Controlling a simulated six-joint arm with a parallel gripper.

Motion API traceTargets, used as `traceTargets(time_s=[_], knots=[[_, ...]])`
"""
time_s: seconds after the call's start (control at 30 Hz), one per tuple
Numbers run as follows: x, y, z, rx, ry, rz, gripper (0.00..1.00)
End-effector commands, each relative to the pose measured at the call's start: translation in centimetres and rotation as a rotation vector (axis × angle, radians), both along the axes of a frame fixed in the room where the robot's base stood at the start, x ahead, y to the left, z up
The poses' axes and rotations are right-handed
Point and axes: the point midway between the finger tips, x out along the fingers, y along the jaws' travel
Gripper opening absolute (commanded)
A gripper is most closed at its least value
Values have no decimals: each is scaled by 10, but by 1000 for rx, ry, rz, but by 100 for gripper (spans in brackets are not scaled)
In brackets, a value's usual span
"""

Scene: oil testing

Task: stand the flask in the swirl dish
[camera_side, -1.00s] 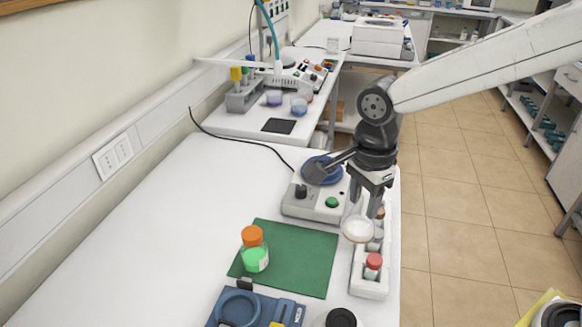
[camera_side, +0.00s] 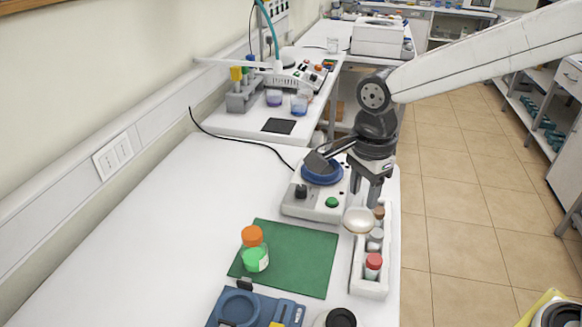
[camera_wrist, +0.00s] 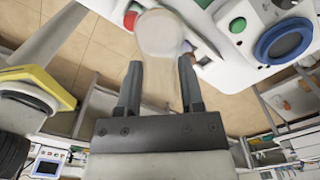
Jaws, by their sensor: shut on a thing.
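A clear flask with a round, pale base (camera_side: 357,221) hangs below my gripper (camera_side: 373,197), over the left edge of the white rack. In the wrist view the flask (camera_wrist: 163,36) points away from me, with its neck between the two fingers of my gripper (camera_wrist: 161,78), which is shut on it. The swirl dish is a blue round dish (camera_side: 323,175) on top of a white device, left of and behind the flask. It shows as a blue ring (camera_wrist: 264,47) at the upper right of the wrist view. The flask is apart from the dish.
A white rack (camera_side: 369,289) holds several capped vials below the flask. The swirl device (camera_side: 312,207) has a green button. A green mat (camera_side: 305,263) bears an orange-capped bottle (camera_side: 256,258). A blue apparatus (camera_side: 262,298) stands in front. The bench's left side is clear.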

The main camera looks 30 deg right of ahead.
Motion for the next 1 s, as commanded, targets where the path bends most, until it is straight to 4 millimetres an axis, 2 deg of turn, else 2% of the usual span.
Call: traceTargets(time_s=[0.27, 0.53, 0.73, 1.0], knots=[[48, -33, 21, 1, -6, -6, 0], [93, -78, 44, 1, -9, -5, 0], [109, -100, 54, 0, -8, -2, 0], [113, -106, 56, 0, -9, 0, 0]])
